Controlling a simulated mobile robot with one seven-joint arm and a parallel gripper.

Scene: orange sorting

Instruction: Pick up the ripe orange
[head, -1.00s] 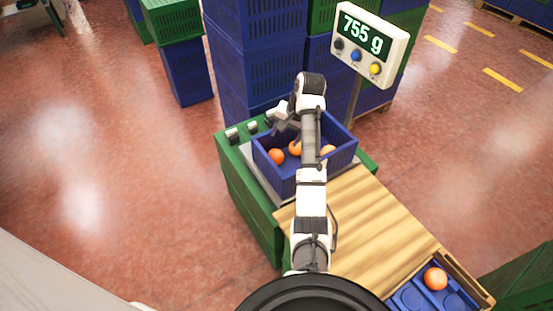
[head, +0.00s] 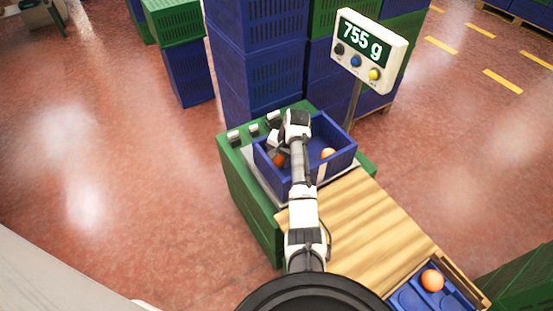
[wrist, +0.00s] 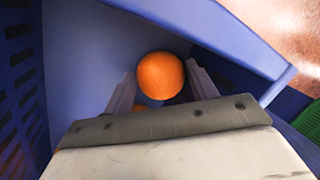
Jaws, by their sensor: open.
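In the wrist view an orange (wrist: 160,75) sits between the two spread fingers of my open gripper (wrist: 160,92), close to the fingertips. In the head view my arm reaches down into the blue crate (head: 338,162) on the scale. One orange (head: 279,160) is at the left by my gripper, partly covered, and another orange (head: 327,153) is at the right of the crate. I cannot tell which orange is ripe.
The crate walls stand close around my gripper. The scale display (head: 368,47) reads 755 g. A wooden board (head: 375,220) lies in front, with a blue divided tray (head: 410,297) holding one orange (head: 432,280). Stacked blue and green crates (head: 255,60) stand behind.

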